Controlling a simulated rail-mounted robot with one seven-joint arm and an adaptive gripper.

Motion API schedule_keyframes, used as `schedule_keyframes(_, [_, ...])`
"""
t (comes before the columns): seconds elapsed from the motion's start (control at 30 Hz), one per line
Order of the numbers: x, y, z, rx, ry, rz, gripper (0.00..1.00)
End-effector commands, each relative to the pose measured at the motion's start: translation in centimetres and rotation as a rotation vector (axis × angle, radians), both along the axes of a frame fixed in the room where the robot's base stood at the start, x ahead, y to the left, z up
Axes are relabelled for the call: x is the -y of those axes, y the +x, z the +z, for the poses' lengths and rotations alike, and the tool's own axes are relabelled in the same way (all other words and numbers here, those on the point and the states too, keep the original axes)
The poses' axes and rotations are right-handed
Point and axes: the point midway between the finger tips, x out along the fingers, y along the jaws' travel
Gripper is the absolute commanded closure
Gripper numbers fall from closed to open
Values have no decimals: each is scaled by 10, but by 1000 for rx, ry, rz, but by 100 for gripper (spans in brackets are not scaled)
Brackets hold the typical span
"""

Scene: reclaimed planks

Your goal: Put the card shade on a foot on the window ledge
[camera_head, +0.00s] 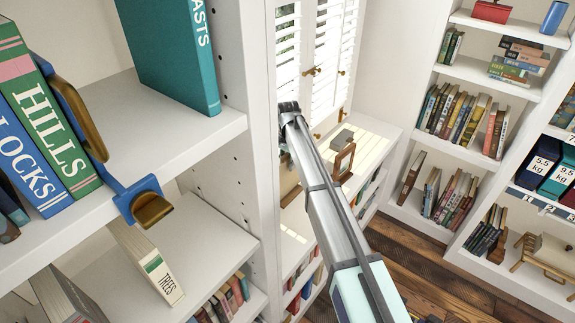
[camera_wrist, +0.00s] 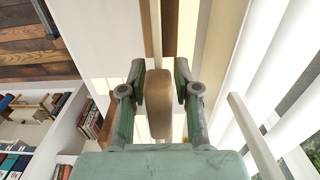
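A brown, rounded, wooden-looking piece (camera_wrist: 159,104) lies between the two fingers of my gripper (camera_wrist: 159,82) in the wrist view. The fingers are close on both sides of it; I cannot tell whether both touch it. Whether it belongs to the card shade is unclear. Cream and brown strips run away beyond it. The window ledge (camera_head: 375,130) is the sunlit white top below the shutters in the head view. A brown frame-like thing (camera_head: 343,162) and a grey block (camera_head: 342,139) stand on it.
A white shelf upright (camera_head: 258,110) stands close left of my arm. White shutters (camera_head: 322,55) rise behind the ledge. A near shelf holds books and a blue-and-brown bookend (camera_head: 141,200). Bookcases with books and boxes (camera_head: 557,180) stand at right, above a plank floor (camera_head: 420,270).

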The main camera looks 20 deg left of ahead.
Motion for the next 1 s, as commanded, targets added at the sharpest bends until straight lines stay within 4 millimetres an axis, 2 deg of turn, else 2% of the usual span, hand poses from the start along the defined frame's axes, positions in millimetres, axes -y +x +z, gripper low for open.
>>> schedule_keyframes(0.17, [-1, 1, 26, 3, 1, 0, 69])
schedule_keyframes(0.4, [-1, 1, 73, 2, 2, 0, 69])
schedule_keyframes(0.6, [-1, 1, 101, 1, 1, 0, 69])
schedule_keyframes(0.8, [0, 0, 113, 0, 0, 0, 69])
schedule_keyframes(1.0, [0, 0, 114, 0, -1, 0, 69])
